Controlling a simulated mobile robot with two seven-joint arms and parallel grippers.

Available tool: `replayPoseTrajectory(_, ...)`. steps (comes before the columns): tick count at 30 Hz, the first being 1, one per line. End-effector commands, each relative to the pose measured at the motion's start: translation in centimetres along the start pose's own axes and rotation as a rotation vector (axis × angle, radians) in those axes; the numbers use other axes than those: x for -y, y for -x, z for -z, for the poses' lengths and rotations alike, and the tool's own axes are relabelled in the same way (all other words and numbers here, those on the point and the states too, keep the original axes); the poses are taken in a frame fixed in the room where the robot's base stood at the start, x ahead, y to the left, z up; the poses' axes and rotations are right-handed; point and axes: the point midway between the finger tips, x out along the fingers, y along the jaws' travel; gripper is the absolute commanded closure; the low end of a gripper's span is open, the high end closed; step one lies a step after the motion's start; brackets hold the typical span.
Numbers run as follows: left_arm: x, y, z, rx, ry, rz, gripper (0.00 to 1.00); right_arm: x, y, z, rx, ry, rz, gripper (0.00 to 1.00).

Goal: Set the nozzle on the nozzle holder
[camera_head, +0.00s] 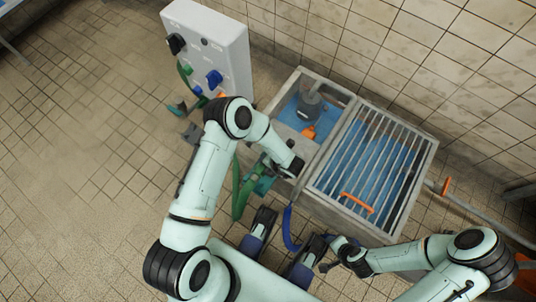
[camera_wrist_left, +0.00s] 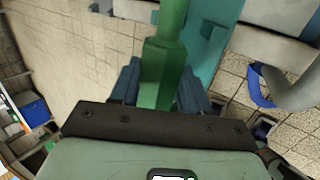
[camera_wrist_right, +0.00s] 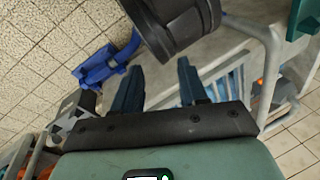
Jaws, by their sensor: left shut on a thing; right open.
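The green nozzle (camera_wrist_left: 160,75) stands between the fingers of my left gripper (camera_wrist_left: 162,92), which is shut on it. In the head view my left gripper (camera_head: 262,168) is beside the near left side of the concrete basin, with green hose (camera_head: 240,195) hanging below it. A teal part (camera_wrist_left: 205,50) lies just behind the nozzle; it also shows in the head view (camera_head: 265,184). I cannot tell for sure whether it is the nozzle holder or whether the nozzle touches it. My right gripper (camera_wrist_right: 158,88) is open and empty, low by the basin's front.
The concrete basin (camera_head: 318,163) has a barred grate with an orange handle (camera_head: 357,202) and a dark pump (camera_head: 310,100) in its open part. A grey panel (camera_head: 215,40) with knobs stands behind left. A blue hose (camera_head: 288,230) hangs in front. Floor at left is clear.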

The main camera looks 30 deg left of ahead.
Motion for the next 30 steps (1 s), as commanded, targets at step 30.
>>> replayPoseTrajectory(30, 2.9, -5.1, 0.3, 0.001, -0.001, 0.0, 1.0, -2.5, -4.2, 3.1, -0.08, -0.024, -0.031, 0.57)
